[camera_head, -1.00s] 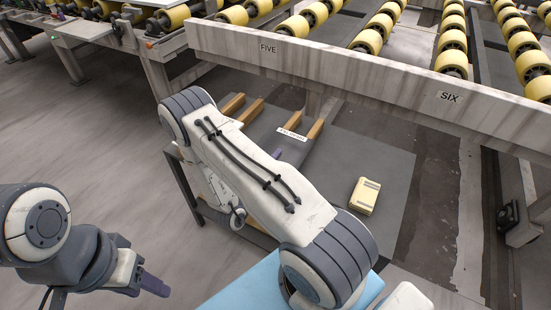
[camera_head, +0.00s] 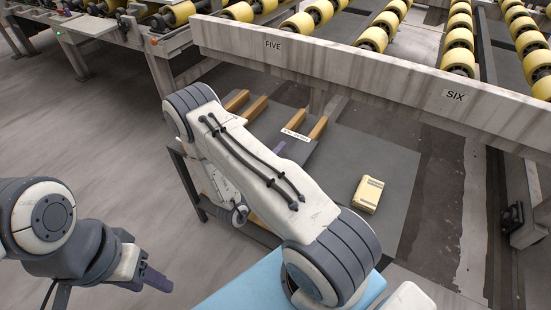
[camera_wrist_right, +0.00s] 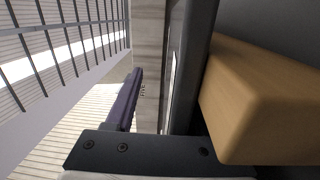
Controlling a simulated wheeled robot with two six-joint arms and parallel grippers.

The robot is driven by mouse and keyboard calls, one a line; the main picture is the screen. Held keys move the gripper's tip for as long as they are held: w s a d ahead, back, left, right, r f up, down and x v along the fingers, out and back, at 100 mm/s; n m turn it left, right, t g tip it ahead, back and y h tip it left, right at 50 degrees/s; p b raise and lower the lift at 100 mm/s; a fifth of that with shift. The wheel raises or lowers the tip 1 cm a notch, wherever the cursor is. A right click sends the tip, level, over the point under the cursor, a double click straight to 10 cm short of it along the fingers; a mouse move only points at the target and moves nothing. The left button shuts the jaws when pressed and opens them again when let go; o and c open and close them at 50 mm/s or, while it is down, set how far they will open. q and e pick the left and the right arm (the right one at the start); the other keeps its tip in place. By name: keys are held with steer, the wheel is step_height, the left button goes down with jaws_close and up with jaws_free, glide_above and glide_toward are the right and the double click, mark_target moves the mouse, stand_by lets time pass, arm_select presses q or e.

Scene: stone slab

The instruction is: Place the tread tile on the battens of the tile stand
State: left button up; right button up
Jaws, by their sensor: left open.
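In the right wrist view a purple finger (camera_wrist_right: 125,100) stands left of a dark upright plate, with a batten (camera_wrist_right: 255,105) close at right. My left gripper (camera_head: 157,280) is open and empty, lower left.
A cream block with grey bands (camera_head: 368,194) lies on the grey surface (camera_head: 390,165) right of the battens. A long beam (camera_head: 360,70) marked FIVE and SIX, with yellow rollers behind it, crosses the back. The floor at left is clear.

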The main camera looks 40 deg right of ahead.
steer(key=f, duration=0.1)
steer(key=a+f, duration=0.1)
steer(key=shift+s+f+n+y, duration=0.1)
steer(key=shift+f+n+y, duration=0.2)
steer(key=shift+f+y, duration=0.1)
steer(key=shift+h, duration=0.3)
steer(key=s+a, duration=0.1)
steer(key=a, duration=0.1)
steer(key=s+a+r+p, duration=0.1)
steer(key=a, duration=0.4)
steer(key=shift+s+a+r, duration=0.35)
steer(key=shift+s+r, duration=0.05)
arm_select(q)
steer(key=shift+w+r+p, duration=0.2)
steer(key=shift+r+p, duration=0.15)
steer(key=shift+r, duration=0.05)
arm_select(e)
steer(key=shift+s+a+r, duration=0.2)
steer(key=shift+s+a, duration=0.15)
steer(key=shift+a, duration=0.2)
